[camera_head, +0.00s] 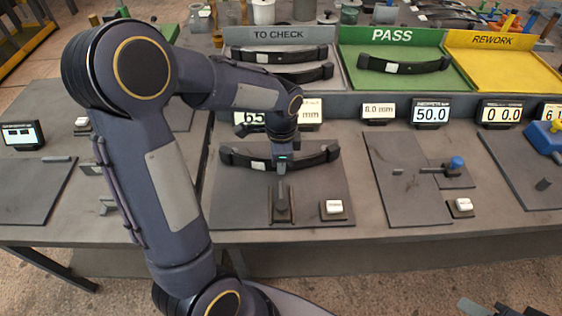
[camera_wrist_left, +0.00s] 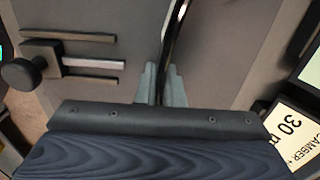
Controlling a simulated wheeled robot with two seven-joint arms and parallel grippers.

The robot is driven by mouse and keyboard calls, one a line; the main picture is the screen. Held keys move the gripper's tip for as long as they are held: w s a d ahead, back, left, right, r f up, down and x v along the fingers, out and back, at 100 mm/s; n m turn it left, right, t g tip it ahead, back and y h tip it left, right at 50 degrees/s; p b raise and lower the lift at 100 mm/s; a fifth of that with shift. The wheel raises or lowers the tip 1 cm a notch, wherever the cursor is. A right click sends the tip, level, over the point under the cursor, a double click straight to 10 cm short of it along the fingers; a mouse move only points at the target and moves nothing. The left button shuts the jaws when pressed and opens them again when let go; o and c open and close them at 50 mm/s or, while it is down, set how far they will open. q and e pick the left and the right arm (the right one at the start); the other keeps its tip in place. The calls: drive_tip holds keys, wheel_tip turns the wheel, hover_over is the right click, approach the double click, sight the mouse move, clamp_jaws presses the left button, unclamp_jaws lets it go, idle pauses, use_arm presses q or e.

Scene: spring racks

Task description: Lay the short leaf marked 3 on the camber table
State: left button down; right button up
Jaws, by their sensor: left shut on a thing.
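My left gripper (camera_head: 281,166) is shut on a dark, curved leaf (camera_head: 318,159) with a pale tag. It also shows in the left wrist view (camera_wrist_left: 166,88), with the leaf (camera_wrist_left: 173,38) upright and edge-on between the fingers. The tag's mark is too small to read. The leaf is at the back of the camber table, a dark plate (camera_head: 237,205). I cannot tell whether it touches the plate. A grey piece at the bottom right edge may be my right gripper (camera_head: 490,309); its jaws are not clear.
The grey TO CHECK tray (camera_head: 234,73) holds two leaves, and the green PASS tray (camera_head: 455,83) holds one. The yellow REWORK tray (camera_head: 510,75) looks empty. A slotted fixture with a knob (camera_wrist_left: 28,70) and a white button (camera_head: 334,207) are at the plate's front.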

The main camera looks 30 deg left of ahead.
use_arm(q)
drive_tip(key=shift+w, duration=0.1)
drive_tip(key=c, duration=1)
unclamp_jaws()
drive_tip(key=shift+f, duration=0.1)
drive_tip(key=shift+r+p, duration=3.35)
drive_tip(key=shift+r, duration=0.75)
drive_tip(key=s+d+r+n+t+h, duration=0.2)
drive_tip(key=s+r+n, duration=0.2)
drive_tip(key=s, duration=0.5)
drive_tip(key=s+d+r+n+t+h, duration=0.1)
drive_tip(key=s+d+r+n+t, duration=0.1)
drive_tip(key=s+n, duration=0.7)
wheel_tip(320, 180, up, 2)
drive_tip(key=shift+d+r+t+h, duration=0.1)
drive_tip(key=shift+d+t+h, duration=0.3)
drive_tip(key=shift+t, duration=0.4)
